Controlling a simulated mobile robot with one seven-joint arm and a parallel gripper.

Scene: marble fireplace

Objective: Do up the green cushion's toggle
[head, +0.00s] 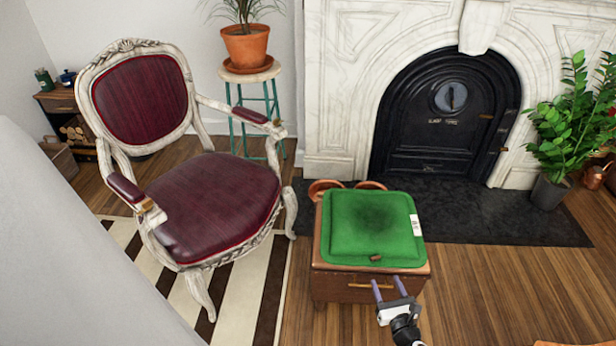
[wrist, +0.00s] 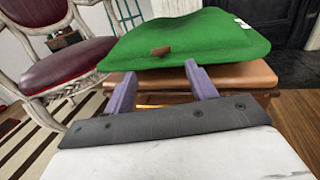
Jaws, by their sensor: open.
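The green cushion (head: 372,226) lies flat on a brown wooden chest (head: 330,289); it also fills the top of the wrist view (wrist: 195,38). Its small brown toggle (head: 376,258) sits near the front edge of the cushion. In the wrist view the toggle (wrist: 160,51) lies on the cushion's front face; whether it is through a loop is too small to tell. My gripper (head: 389,288) is open and empty, in front of the chest and just short of the cushion. Its two purple fingers (wrist: 163,90) point toward the cushion, with the toggle beyond the gap between them.
A red and white armchair (head: 215,200) stands left of the chest on a striped rug (head: 235,305). Behind the chest are copper-coloured round items (head: 325,187), a dark hearth (head: 470,212) and the fireplace (head: 335,90). Wooden floor (head: 500,290) to the right is clear.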

